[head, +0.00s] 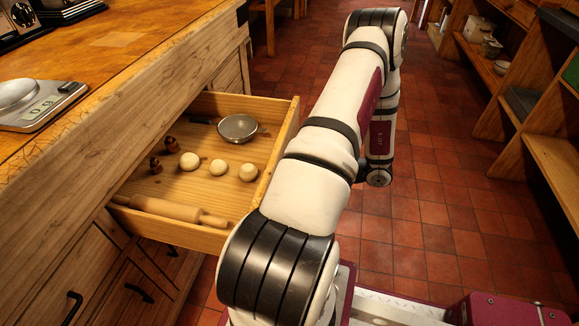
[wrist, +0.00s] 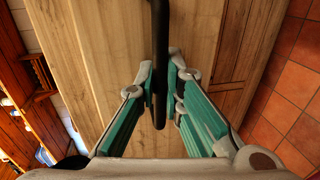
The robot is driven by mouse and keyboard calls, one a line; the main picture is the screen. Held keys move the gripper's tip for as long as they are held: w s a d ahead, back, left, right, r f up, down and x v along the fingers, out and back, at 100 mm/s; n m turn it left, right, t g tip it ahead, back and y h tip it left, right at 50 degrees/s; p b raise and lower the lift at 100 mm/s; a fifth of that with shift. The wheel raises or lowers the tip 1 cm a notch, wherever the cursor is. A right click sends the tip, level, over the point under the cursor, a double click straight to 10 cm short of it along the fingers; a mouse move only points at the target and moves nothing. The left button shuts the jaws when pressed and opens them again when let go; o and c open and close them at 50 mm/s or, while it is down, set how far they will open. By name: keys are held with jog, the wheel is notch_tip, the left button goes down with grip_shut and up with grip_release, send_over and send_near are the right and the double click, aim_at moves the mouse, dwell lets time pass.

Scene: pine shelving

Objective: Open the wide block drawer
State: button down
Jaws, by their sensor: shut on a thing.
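The wide block drawer (head: 179,228) stands pulled out from the wooden counter in the head view. Inside it lie a rolling pin (head: 165,208), several pale dough balls (head: 218,168), a small strainer (head: 238,128) and small dark brown pieces (head: 171,144). In the wrist view the drawer front (wrist: 100,60) fills the middle. A black bar handle (wrist: 160,60) runs down between the teal fingers of my gripper (wrist: 161,85), which is shut on it. In the head view my arm hides the gripper and the handle.
A kitchen scale (head: 40,105) sits on the counter top (head: 110,60). Closed drawers with black handles (head: 140,293) are below. Pine shelving (head: 545,150) stands at the right. The red tiled floor (head: 440,200) between is clear.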

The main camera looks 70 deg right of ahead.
jog(key=shift+s, duration=0.45)
jog(key=c, duration=1.7)
grip_release()
jog(key=v, duration=1.2)
